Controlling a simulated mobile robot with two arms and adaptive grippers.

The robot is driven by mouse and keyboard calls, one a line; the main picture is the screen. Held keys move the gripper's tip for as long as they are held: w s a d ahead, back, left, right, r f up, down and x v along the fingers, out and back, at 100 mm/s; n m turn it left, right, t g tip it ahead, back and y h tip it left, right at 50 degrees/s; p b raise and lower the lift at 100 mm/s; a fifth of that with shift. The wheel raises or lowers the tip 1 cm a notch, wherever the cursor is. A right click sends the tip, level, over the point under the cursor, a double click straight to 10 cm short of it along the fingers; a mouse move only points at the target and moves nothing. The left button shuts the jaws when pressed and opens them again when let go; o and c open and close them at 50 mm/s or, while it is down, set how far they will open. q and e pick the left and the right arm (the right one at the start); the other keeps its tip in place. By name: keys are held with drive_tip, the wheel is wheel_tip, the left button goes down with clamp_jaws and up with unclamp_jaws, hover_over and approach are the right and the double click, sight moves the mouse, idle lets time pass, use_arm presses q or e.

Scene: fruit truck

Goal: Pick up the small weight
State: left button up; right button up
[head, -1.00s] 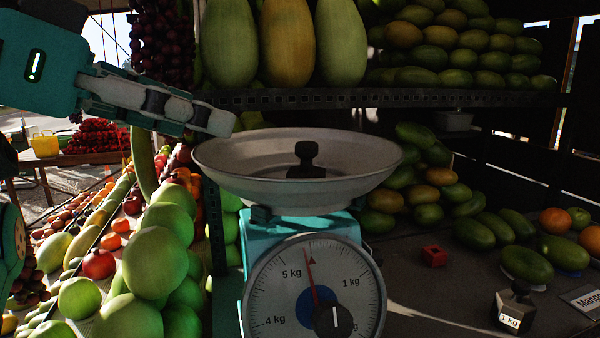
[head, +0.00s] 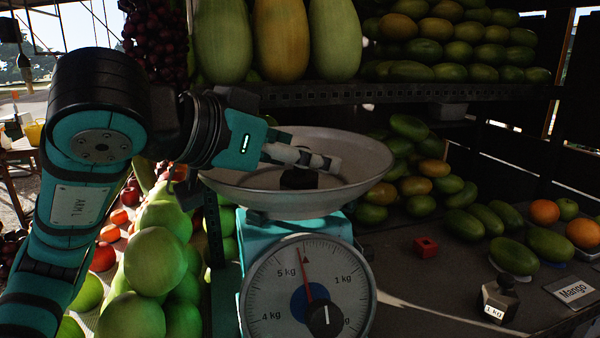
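A small dark weight (head: 298,180) stands in the round metal pan (head: 223,184) of the kitchen-style scale. Its knob is hidden behind my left gripper (head: 325,162). The gripper reaches in from the left over the pan, with its fingers at the weight's upper part. I see the fingers from the side, so I cannot tell whether they are open or touch the weight. A second dark weight, labelled 1 kg (head: 497,299), stands on the counter at the lower right. My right gripper is not in view.
The teal scale (head: 258,238) has a dial with a red needle. Green fruit (head: 153,262) is heaped to its left, and large melons (head: 280,40) stand on the shelf behind. A red block (head: 426,247) and a Mango sign (head: 573,291) lie on the counter.

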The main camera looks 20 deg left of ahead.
use_arm(q)
drive_tip(key=shift+w+d+f, duration=0.1)
drive_tip(key=shift+w, duration=0.15)
drive_tip(key=shift+s, duration=0.15)
drive_tip(key=shift+c, duration=0.8)
clamp_jaws()
